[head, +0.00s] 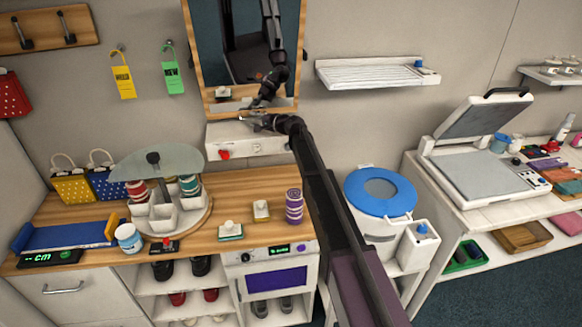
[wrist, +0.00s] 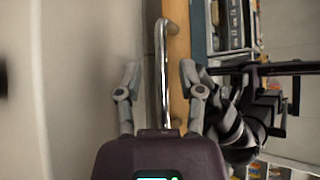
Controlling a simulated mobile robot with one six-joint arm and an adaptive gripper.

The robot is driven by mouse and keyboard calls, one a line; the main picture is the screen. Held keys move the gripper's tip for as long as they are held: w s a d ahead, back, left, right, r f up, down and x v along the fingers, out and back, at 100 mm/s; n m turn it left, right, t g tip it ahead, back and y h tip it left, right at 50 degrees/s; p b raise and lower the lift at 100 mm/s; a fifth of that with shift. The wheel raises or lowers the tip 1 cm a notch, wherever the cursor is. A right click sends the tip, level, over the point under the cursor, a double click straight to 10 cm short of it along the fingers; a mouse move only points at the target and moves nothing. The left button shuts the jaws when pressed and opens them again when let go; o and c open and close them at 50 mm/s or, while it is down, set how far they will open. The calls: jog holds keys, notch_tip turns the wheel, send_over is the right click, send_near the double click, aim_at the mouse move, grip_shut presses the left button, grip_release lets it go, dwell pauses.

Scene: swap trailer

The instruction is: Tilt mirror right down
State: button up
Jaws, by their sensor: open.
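The mirror (head: 232,40) has a wooden frame and hangs on the wall at top centre in the head view. Its glass reflects my dark arm. In the wrist view its wooden frame edge (wrist: 178,45) runs up the picture, with the reflecting glass to its right. A chrome bar handle (wrist: 162,70) stands along that edge. My gripper (wrist: 160,80) is open, with one finger on each side of the bar; I cannot tell whether either touches it. In the head view my gripper (head: 256,118) is at the mirror's lower edge and partly hides it.
A white wall box (head: 235,143) with a red knob sits just below the mirror. A white slatted shelf (head: 375,74) is to the right. Yellow (head: 123,75) and green (head: 173,70) tags hang left. The wooden counter (head: 85,207) below holds a round spool carousel.

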jog(key=s, duration=0.2)
jog(key=s+d, duration=0.1)
jog(key=s, duration=0.2)
jog(key=shift+s+d+r, duration=0.15)
jog(key=shift+s+d, duration=0.05)
jog(key=shift+s, duration=0.05)
jog(key=p+v, duration=0.2)
jog(key=v, duration=1.2)
jog(key=s+d+f+n+g+h+b, duration=0.1)
jog(key=s+f, duration=0.2)
jog(key=s+d+f+n+g+h+b, duration=0.1)
jog(key=s+f, duration=0.2)
jog(key=f, duration=0.1)
jog(key=s+d+f+n+g+h+b, duration=0.1)
jog(key=s+d+f+n, duration=0.1)
jog(key=s+f, duration=0.1)
jog(key=shift+s+f, duration=0.15)
jog(key=shift+s, duration=0.35)
jog(key=shift+s+d+f+g+h, duration=0.3)
jog(key=shift+s+f, duration=0.2)
jog(key=shift+s, duration=0.05)
